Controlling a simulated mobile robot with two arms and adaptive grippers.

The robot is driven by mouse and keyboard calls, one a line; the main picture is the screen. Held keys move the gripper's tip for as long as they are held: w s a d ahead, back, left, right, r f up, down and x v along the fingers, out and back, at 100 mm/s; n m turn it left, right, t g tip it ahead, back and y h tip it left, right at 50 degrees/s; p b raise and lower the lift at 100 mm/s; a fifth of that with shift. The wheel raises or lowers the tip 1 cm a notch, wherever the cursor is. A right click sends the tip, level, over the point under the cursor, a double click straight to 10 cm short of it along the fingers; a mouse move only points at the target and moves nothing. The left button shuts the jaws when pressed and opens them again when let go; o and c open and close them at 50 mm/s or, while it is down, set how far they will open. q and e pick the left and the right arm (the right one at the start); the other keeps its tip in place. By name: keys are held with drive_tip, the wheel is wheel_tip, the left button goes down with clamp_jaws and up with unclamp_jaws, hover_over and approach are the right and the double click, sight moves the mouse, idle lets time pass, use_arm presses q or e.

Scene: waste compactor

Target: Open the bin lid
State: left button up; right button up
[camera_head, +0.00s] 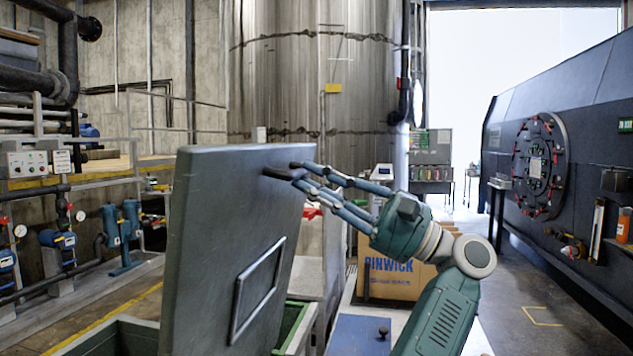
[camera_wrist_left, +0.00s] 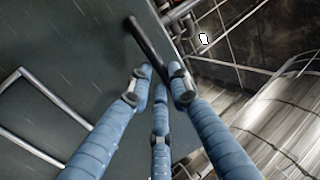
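The bin lid (camera_head: 225,260) is a dark grey-green panel with a raised rectangular frame on its face. It stands raised and steeply tilted above the green bin (camera_head: 112,341). A dark handle bar (camera_head: 278,172) juts from its upper right edge; it also shows in the left wrist view (camera_wrist_left: 147,44). My left gripper (camera_head: 304,174), with blue fingers, is at this bar. In the left wrist view its fingertips (camera_wrist_left: 159,88) are close together around the bar's near end. Whether they are clamped on it cannot be told. My right gripper is not in view.
A cardboard box (camera_head: 390,284) stands behind my left arm. Blue pumps (camera_head: 113,226) and pipes line the left wall. A large dark tank (camera_head: 590,150) with a round hatch is on the right. The floor (camera_head: 535,290) before it is clear.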

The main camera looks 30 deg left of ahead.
use_arm(q)
drive_tip(key=o, duration=0.4)
drive_tip(key=shift+a+f, duration=0.3)
drive_tip(key=shift+f, duration=0.2)
drive_tip(key=shift+s+a+r, duration=0.1)
drive_tip(key=shift+a, duration=0.15)
drive_tip(key=shift+d+r, duration=0.1)
drive_tip(key=shift+d, duration=0.05)
drive_tip(key=v, duration=0.7)
drive_tip(key=shift+d, duration=0.25)
